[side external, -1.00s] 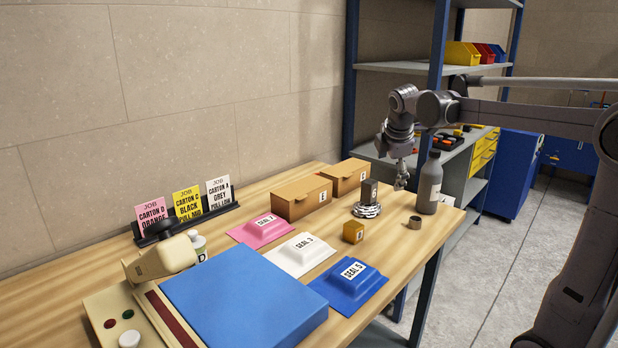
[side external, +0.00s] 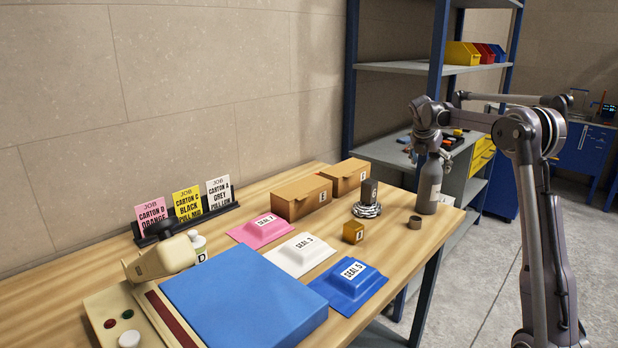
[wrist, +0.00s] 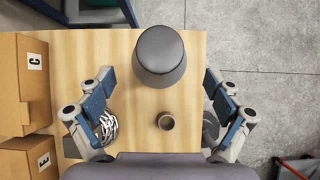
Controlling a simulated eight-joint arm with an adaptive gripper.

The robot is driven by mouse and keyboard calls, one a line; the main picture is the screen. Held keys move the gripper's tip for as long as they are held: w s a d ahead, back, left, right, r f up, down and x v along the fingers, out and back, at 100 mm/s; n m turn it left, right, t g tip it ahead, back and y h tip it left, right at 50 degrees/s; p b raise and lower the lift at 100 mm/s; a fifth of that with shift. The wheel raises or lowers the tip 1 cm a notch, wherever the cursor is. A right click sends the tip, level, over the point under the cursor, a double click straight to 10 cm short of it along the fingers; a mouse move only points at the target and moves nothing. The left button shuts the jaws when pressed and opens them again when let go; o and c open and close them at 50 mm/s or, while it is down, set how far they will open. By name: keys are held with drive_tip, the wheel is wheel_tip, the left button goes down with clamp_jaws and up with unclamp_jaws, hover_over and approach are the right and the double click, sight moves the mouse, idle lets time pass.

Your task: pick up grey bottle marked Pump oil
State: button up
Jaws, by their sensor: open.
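The grey bottle (side external: 429,185) stands upright at the far right end of the wooden table. In the wrist view the grey bottle (wrist: 159,56) shows from above, beyond and between the open fingers. My gripper (side external: 428,152) is at the bottle's top in the side view, and its fingertips partly hide the neck. I cannot tell whether a finger touches the bottle. The bottle's marking is not readable.
A small dark cup-like ring (side external: 414,222) stands just in front of the bottle. A coiled metal piece (side external: 367,210) with a dark block lies to the left. Two cartons (side external: 302,197) stand behind. The table edge (wrist: 204,60) is close to the bottle's right.

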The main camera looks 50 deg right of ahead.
sight(431, 175)
drive_tip(key=shift+a+x, duration=0.2)
drive_tip(key=shift+x, duration=2.55)
drive_tip(key=shift+f, duration=0.15)
drive_tip(key=c, duration=1.7)
drive_tip(key=shift+c, duration=0.8)
drive_tip(key=shift+r, duration=0.2)
